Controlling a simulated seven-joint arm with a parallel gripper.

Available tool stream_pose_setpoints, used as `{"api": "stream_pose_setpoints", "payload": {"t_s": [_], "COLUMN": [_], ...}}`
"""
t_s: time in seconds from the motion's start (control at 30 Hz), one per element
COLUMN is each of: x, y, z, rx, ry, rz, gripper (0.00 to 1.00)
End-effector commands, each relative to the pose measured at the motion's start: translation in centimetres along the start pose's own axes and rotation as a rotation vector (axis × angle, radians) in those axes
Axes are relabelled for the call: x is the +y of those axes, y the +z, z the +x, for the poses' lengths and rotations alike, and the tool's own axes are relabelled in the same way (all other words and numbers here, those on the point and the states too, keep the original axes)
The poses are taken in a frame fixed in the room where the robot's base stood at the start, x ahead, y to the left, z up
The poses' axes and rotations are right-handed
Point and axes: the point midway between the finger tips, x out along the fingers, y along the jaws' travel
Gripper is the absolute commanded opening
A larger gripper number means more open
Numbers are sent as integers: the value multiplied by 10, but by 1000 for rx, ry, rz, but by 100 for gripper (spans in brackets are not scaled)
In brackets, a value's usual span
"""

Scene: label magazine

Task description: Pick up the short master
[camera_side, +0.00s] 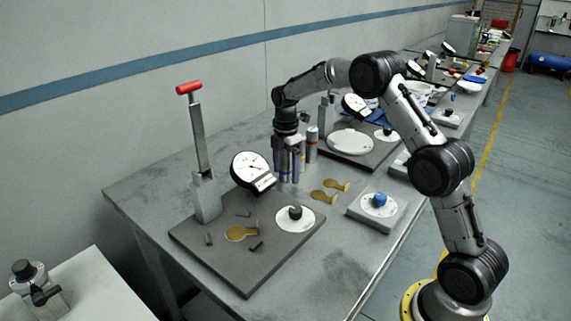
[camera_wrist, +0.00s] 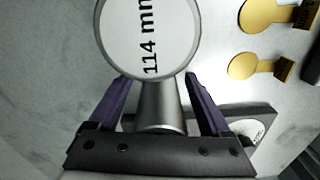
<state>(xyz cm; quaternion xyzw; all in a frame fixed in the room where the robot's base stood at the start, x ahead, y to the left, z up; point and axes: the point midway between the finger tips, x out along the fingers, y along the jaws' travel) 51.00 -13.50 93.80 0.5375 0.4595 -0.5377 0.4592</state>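A grey metal cylinder, the master, carries a white end label reading "114 mm" (camera_wrist: 148,38) in the wrist view. Its narrower-looking body (camera_wrist: 162,106) shows below the label. My gripper (camera_wrist: 160,85) has a purple finger on either side of this cylinder. In the side view my gripper (camera_side: 290,168) points down among upright cylinders on the bench. Which cylinder is the short master is not clear.
A dial gauge (camera_side: 252,170) on a dark base plate (camera_side: 245,279) stands in front, with a red-handled post (camera_side: 200,145). Brass snap-like pieces (camera_side: 324,197) lie right of the gripper. A block with a blue knob (camera_side: 379,200) sits near the bench edge.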

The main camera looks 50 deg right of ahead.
Motion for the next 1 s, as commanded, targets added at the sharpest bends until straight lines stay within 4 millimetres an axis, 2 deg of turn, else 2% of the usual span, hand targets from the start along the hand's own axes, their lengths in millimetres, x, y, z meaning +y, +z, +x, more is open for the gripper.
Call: {"api": "stream_pose_setpoints", "payload": {"t_s": [0.03, 0.07, 0.43, 1.0], "x": [0, 0, 0, 0], "y": [0, 0, 0, 0], "z": [0, 0, -1, -1], "rx": [0, 0, 0, 0], "ry": [0, 0, 1, 1], "rz": [0, 0, 0, 0], "gripper": [73, 68, 1, 0]}}
